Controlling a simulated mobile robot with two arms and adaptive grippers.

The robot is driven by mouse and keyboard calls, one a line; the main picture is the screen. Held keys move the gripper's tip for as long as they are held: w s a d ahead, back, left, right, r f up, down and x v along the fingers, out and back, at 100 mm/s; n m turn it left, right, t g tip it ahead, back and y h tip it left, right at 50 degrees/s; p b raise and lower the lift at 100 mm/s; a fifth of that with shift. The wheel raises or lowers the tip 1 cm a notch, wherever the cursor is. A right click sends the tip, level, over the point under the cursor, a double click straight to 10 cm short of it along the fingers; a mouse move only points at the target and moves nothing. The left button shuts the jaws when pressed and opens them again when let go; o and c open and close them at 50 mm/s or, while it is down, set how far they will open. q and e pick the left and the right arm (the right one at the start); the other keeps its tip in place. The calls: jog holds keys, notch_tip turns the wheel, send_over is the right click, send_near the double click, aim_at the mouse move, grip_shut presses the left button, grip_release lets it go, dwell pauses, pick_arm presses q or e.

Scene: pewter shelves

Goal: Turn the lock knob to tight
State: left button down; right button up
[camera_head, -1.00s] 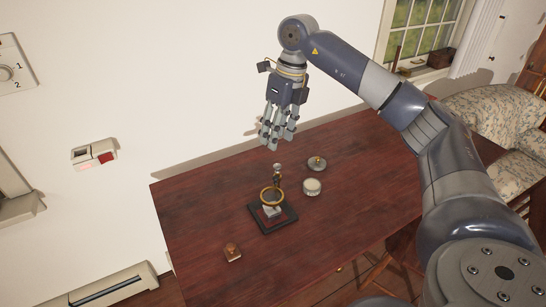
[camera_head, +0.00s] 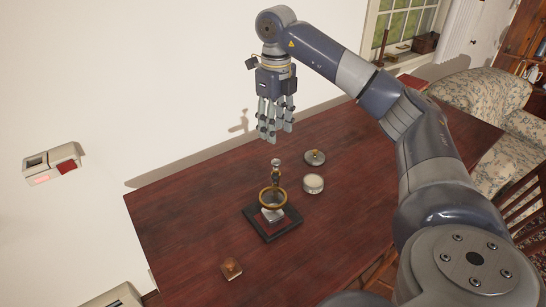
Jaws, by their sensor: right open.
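A small device with a brass ring (camera_head: 273,198) stands upright on a dark square base (camera_head: 283,231) on the table. A thin post with a small pale knob (camera_head: 276,162) at its top rises behind the ring. I cannot tell for sure whether this is the lock knob, nor how it is set. My right gripper (camera_head: 273,136) is open and empty, fingers pointing down, above the table. In the picture its fingertips are just above the pale knob, with a gap between. My left gripper is not in view.
The dark red wooden table (camera_head: 200,220) has a small round white-topped jar (camera_head: 313,183), a round lid-like piece with a small knob (camera_head: 315,157) and a small brown block (camera_head: 231,268). A wall switch box (camera_head: 52,164) is at left. The table's left part is clear.

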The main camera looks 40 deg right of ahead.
aim_at(276, 161)
notch_tip(276, 161, down, 10)
jog(key=shift+s+r, duration=0.15)
jog(key=shift+r, duration=0.1)
grip_shut()
